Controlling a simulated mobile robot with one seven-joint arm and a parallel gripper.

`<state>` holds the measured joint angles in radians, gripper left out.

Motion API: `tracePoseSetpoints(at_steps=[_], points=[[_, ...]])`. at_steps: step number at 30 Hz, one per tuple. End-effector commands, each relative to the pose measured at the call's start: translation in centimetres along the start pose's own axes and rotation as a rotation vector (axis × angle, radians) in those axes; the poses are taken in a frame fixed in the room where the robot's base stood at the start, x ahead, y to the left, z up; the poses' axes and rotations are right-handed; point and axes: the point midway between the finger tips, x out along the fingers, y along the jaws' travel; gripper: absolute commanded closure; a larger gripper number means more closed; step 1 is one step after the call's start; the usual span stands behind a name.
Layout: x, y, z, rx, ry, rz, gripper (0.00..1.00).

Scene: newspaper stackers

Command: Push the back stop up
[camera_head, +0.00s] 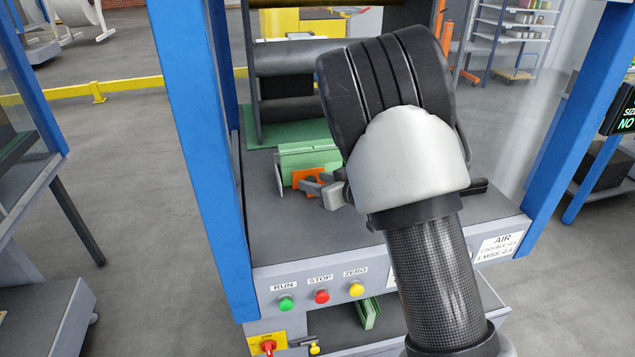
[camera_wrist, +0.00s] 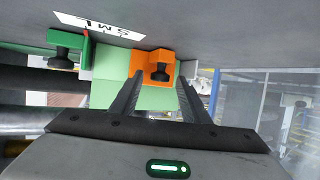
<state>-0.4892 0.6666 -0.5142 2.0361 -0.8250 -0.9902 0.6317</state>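An orange block (camera_head: 300,176) with a dark knob sits on the machine's grey deck, in front of light green panels (camera_head: 308,156). In the wrist view the orange block (camera_wrist: 154,59) shows at my fingertips, its black knob between them. A green block (camera_wrist: 70,42) with a black knob sits to its left, beside a strip marked S M L. Neither is labelled, so I cannot tell by name which is the back stop. My gripper (camera_wrist: 159,78) is open, its two fingers apart; contact with the orange block cannot be told. In the head view my arm partly hides the gripper.
Blue posts (camera_head: 207,150) frame the deck (camera_head: 262,222) on both sides. Dark rollers (camera_head: 290,58) lie behind the green panels. RUN, STOP (camera_head: 321,297) and ZERO buttons are on the front face. The deck's front left is clear.

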Motion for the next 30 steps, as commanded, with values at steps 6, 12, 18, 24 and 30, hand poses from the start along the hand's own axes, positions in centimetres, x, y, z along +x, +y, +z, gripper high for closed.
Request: tracePoseSetpoints(at_steps=[6, 12, 18, 24, 30], points=[[-0.1, 0.0, 0.0, -0.001, 0.0, 0.0, 0.58], [-1.8, 0.1, -0.3, 0.001, 0.002, 0.003, 0.58], [-6.3, 0.1, -0.4, 0.002, 0.002, 0.004, 0.58], [-11.3, 0.1, -0.3, 0.003, 0.002, 0.004, 0.58], [-15.2, 0.1, -0.2, 0.002, 0.001, 0.003, 0.58]])
